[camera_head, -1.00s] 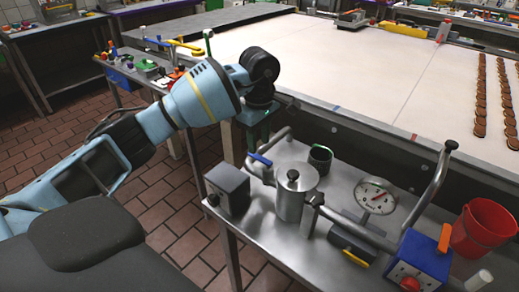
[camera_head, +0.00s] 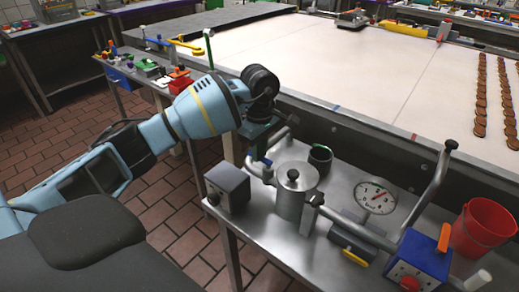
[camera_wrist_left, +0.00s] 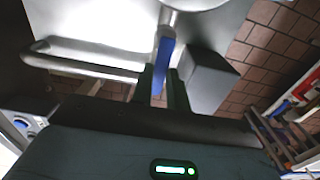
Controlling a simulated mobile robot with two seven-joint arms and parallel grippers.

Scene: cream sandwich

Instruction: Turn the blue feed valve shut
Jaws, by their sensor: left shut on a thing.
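The blue feed valve's handle shows in the left wrist view (camera_wrist_left: 164,56) as a narrow blue lever running from the metal pipe fitting toward my palm. My left gripper (camera_wrist_left: 160,88) is shut on this blue handle, one dark finger on each side. In the head view my left gripper (camera_head: 258,146) reaches down to the pipe behind the grey box and covers most of the valve. Only a sliver of the blue handle shows there (camera_head: 267,161). The exact angle of the handle to the pipe is hard to tell. My right gripper is not in view.
A metal pot (camera_head: 296,192) stands close beside the valve, with a grey box (camera_head: 228,187) in front. A round gauge (camera_head: 376,196), a yellow handle (camera_head: 353,256), a blue box with a red knob (camera_head: 419,262) and a red bucket (camera_head: 483,228) are to the right.

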